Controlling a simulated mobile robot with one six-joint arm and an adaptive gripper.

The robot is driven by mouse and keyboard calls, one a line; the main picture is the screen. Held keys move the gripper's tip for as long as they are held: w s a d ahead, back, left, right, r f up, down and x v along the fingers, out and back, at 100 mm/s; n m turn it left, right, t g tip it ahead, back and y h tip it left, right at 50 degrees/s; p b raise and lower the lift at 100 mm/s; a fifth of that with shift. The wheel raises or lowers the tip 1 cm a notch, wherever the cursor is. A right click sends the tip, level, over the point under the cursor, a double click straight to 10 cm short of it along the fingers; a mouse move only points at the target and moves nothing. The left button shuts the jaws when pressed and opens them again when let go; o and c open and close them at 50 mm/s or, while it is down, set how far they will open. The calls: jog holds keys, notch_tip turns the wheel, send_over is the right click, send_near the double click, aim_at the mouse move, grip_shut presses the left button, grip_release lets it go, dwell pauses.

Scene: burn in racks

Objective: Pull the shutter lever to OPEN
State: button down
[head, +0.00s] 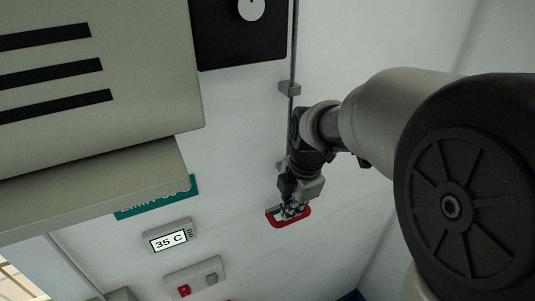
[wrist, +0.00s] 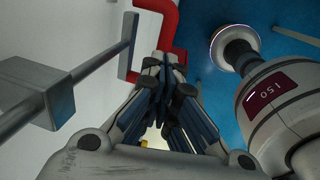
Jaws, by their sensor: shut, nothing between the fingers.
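The shutter lever is a thin grey rod (head: 293,50) running down the white wall, with a red loop handle (head: 275,222) at its lower end. In the wrist view the red handle (wrist: 172,22) shows at top centre, joined to a grey crossbar (wrist: 129,45) and the rod (wrist: 95,65). My gripper (head: 291,211) is at the handle in the head view, its fingers overlapping the loop. In the wrist view its fingertips (wrist: 168,68) are together, right at the loop's lower part. I cannot tell whether they reach inside the loop. They hold nothing.
Grey brackets (head: 289,88) guide the rod. A black panel with a pale disc (head: 250,9) is above. A grey cabinet (head: 100,75) fills the upper left. A display reading 35 C (head: 169,238) and a box with a red button (head: 192,279) are lower left.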

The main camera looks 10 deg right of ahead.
jog(key=shift+w+f, duration=0.2)
jog(key=shift+f, duration=0.8)
notch_tip(320, 180, down, 11)
jog(key=b, duration=0.8)
jog(key=shift+s+r+b, duration=0.15)
jog(key=shift+r+b, duration=0.05)
jog(key=shift+b, duration=0.1)
jog(key=shift+a, duration=0.1)
